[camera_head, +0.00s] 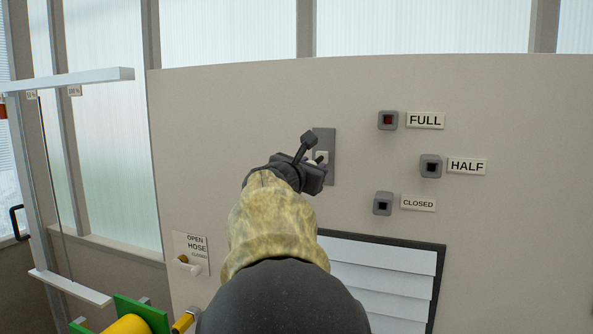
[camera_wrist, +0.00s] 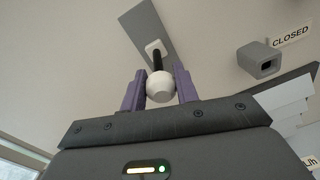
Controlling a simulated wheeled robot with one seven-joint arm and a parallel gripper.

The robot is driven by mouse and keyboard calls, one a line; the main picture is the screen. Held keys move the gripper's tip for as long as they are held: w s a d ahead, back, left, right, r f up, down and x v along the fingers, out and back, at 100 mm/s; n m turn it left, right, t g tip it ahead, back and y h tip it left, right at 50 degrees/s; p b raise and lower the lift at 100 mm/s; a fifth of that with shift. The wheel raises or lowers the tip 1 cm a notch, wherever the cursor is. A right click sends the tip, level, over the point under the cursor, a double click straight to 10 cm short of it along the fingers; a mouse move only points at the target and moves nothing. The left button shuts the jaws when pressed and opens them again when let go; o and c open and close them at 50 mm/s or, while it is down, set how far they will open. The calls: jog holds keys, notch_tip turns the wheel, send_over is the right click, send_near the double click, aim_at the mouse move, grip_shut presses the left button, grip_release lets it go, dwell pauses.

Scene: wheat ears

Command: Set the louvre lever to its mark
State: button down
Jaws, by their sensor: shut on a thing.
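The louvre lever has a white ball knob (camera_wrist: 160,86) on a black rod, rising from a grey wall plate (camera_wrist: 142,25). The same plate (camera_head: 329,142) shows in the head view, with the lever mostly hidden behind my gripper (camera_head: 318,168). In the wrist view the purple fingers of my gripper (camera_wrist: 160,90) are shut on the white knob. Three grey boxes stand right of the plate: FULL (camera_head: 388,120), with a red face, HALF (camera_head: 431,166) and CLOSED (camera_head: 383,204), both dark inside. The lever's exact angle is hard to tell.
White louvre slats (camera_head: 385,275) in a dark frame lie below the lever. A hose valve panel (camera_head: 191,254) is at lower left, near a green and yellow reel (camera_head: 130,318). A white rail (camera_head: 70,82) juts in at left.

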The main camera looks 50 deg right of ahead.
jog(key=shift+r, duration=0.35)
jog(key=c, duration=1.1)
grip_release()
jog(key=shift+w+f, duration=0.1)
jog(key=shift+f, duration=0.05)
jog(key=shift+a, duration=0.1)
jog(key=shift+a+f, duration=0.1)
jog(key=shift+a, duration=0.1)
jog(key=b+v, duration=0.7)
jog(key=v, duration=1)
